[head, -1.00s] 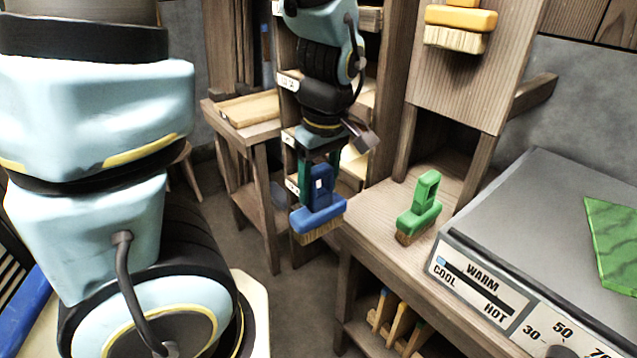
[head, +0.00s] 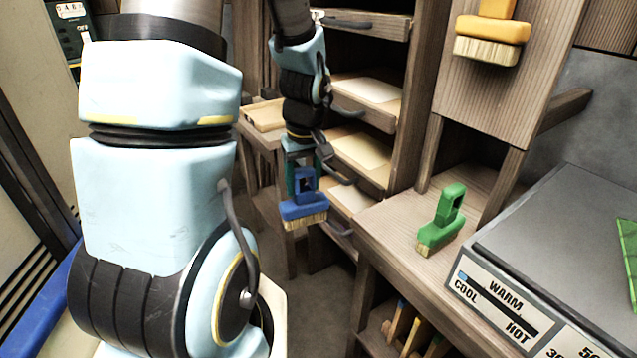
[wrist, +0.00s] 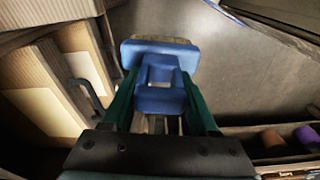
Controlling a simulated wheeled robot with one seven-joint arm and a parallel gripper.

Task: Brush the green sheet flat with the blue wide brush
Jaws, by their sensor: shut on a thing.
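The blue wide brush (head: 303,211) hangs from my gripper (head: 302,180), bristles down, in the air left of the wooden bench. My gripper is shut on its handle. In the wrist view the blue brush (wrist: 160,68) shows between the two green fingers of my gripper (wrist: 162,95). The green sheet (head: 628,255) lies on the grey hot plate at the right edge of the head view, mostly cut off by the frame. My gripper is well to the left of the sheet.
The grey plate (head: 570,232) has a WARM/COOL/HOT panel on its front. A green brush (head: 441,222) stands on the bench (head: 385,225). A yellow brush (head: 490,38) hangs on an upright board. Drawers with pale sheets (head: 360,150) stand behind my gripper. Several handles show under the bench.

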